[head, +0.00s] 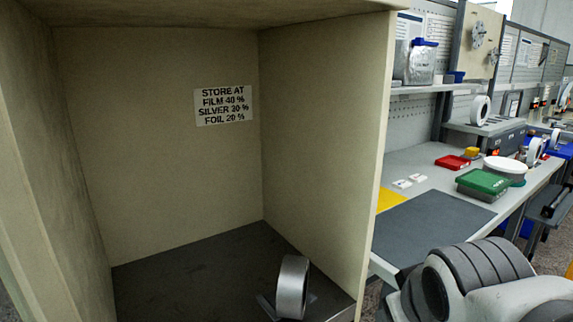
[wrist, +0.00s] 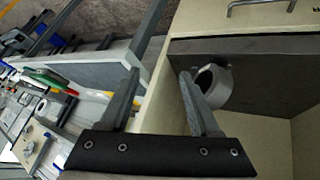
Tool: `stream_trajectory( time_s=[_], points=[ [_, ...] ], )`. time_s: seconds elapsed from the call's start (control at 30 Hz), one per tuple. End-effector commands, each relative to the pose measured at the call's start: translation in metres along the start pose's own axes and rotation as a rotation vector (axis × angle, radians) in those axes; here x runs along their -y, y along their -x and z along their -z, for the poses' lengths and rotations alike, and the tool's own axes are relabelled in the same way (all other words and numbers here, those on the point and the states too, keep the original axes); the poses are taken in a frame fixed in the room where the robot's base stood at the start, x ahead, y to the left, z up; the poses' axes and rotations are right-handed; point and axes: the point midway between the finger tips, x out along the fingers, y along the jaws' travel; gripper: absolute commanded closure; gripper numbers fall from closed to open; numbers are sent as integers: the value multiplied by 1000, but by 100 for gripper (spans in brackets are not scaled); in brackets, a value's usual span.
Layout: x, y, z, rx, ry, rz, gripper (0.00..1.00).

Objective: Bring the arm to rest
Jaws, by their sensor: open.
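My gripper (wrist: 160,76) is open and empty in the wrist view, its two fingers well apart. A silver roll (wrist: 222,82) shows beyond the right finger, which hides part of it; it is not between the fingers. In the head view the silver roll (head: 292,287) stands on edge on the dark floor of a beige open cabinet (head: 325,120), near its front right. My arm (head: 480,280) shows at the lower right, outside the cabinet; the gripper itself is out of that view.
A label (head: 223,105) on the cabinet's back wall reads film 40 %, silver 20 %, foil 20 %. To the right is a workbench with a dark mat (head: 430,228), a green box (head: 483,182) and a red box (head: 452,162). The cabinet's right wall stands between roll and bench.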

Motion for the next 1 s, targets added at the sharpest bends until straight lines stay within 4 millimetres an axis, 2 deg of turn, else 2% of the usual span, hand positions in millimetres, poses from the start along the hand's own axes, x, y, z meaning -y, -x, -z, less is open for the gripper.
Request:
stream_trajectory(
  time_s=[0.13, 0.2, 0.8, 1.0],
  points=[
    [37, 24, -45, 137, -240, 133, 37],
    [29, 50, -26, 146, -243, 133, 37],
    [-8, 170, 62, 145, -236, 129, 37],
    [-16, 199, 82, 145, -236, 129, 37]
  ],
)
